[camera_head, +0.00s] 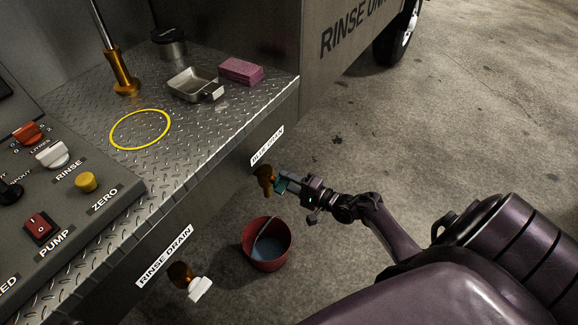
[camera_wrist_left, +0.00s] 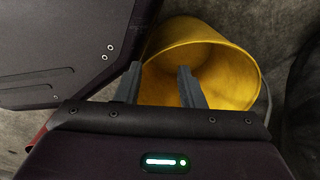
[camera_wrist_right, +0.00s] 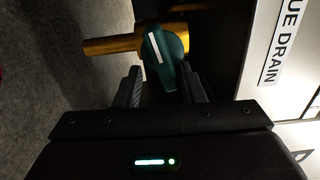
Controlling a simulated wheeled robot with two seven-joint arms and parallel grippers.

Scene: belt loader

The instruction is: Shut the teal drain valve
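The teal drain valve handle (camera_wrist_right: 165,50), with a white stripe, sits on a brass pipe (camera_wrist_right: 108,46) under the BLUE DRAIN label (camera_wrist_right: 283,42). In the head view only a little of the teal handle (camera_head: 281,185) shows beside the brass outlet (camera_head: 265,177). My right gripper (camera_wrist_right: 161,74) is at the handle with its fingers apart. The handle's near end reaches toward the gap, close to the right-hand finger; I cannot tell whether they touch. My left gripper (camera_wrist_left: 158,68) is open with nothing between its fingers; it is not in the head view.
A red bucket (camera_head: 248,251) with bluish liquid stands on the floor below the outlet. A white-handled rinse drain valve (camera_head: 199,288) is at lower left. A yellow bucket (camera_wrist_left: 215,35) lies beyond my left fingers. The tread-plate counter edge (camera_head: 220,145) overhangs the valves.

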